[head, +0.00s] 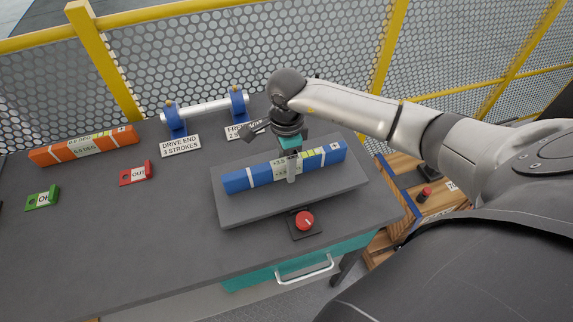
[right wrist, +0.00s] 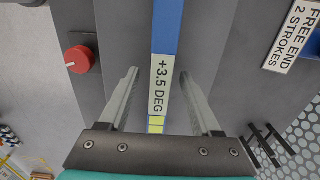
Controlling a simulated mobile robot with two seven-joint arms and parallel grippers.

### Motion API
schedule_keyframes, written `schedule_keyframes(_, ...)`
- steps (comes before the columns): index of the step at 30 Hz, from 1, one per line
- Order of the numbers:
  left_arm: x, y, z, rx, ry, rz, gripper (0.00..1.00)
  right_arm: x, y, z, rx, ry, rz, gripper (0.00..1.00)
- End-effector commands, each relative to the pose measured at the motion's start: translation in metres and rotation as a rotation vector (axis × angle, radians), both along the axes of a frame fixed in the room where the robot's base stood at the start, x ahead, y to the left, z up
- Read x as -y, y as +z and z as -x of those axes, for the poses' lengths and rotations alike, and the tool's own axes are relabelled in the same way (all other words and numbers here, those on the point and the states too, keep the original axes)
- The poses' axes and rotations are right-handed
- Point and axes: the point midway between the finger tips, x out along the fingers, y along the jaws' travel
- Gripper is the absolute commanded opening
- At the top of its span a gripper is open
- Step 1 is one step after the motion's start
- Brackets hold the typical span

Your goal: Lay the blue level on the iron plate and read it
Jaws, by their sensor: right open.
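The blue level (head: 240,182) lies lengthwise on the dark iron plate (head: 330,191). Its white display reads +3.5 DEG in the right wrist view (right wrist: 160,85). My right gripper (head: 291,172) points down over the middle of the level and hides part of its display in the head view. In the right wrist view its two fingers (right wrist: 155,85) are apart, one on each side of the level, with gaps between them and it. My left gripper is not in view.
An orange level (head: 70,149) lies at the bench's left. A green OK tag (head: 42,199) and a red OUT tag (head: 136,173) lie nearby. A silver bar on blue stands (head: 205,107) is behind, with label cards. A red knob (head: 304,220) sits before the plate. Yellow-framed mesh closes the back.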

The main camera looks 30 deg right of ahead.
Motion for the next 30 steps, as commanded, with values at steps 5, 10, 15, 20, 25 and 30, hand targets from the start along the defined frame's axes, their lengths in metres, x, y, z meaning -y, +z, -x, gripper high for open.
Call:
schedule_keyframes(5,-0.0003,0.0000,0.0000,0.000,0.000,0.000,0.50,0.0001,-0.0019,-0.0001,0.001,0.001,0.000,0.65)
schedule_keyframes(10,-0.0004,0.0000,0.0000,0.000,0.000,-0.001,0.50,0.0001,-0.0016,-0.0001,0.000,0.000,0.000,0.54)
schedule_keyframes(15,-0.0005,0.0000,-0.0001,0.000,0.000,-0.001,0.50,0.0002,-0.0014,-0.0001,0.001,0.000,0.000,0.35)
schedule_keyframes(20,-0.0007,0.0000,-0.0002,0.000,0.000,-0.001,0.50,0.0002,-0.0014,-0.0001,0.001,0.000,0.000,0.17)
schedule_keyframes(25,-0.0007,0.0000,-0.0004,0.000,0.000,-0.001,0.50,0.0003,-0.0013,-0.0001,0.001,0.000,0.000,0.00)
schedule_keyframes(30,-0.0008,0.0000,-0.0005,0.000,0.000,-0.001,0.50,0.0003,-0.0012,-0.0001,0.001,0.000,0.000,0.00)
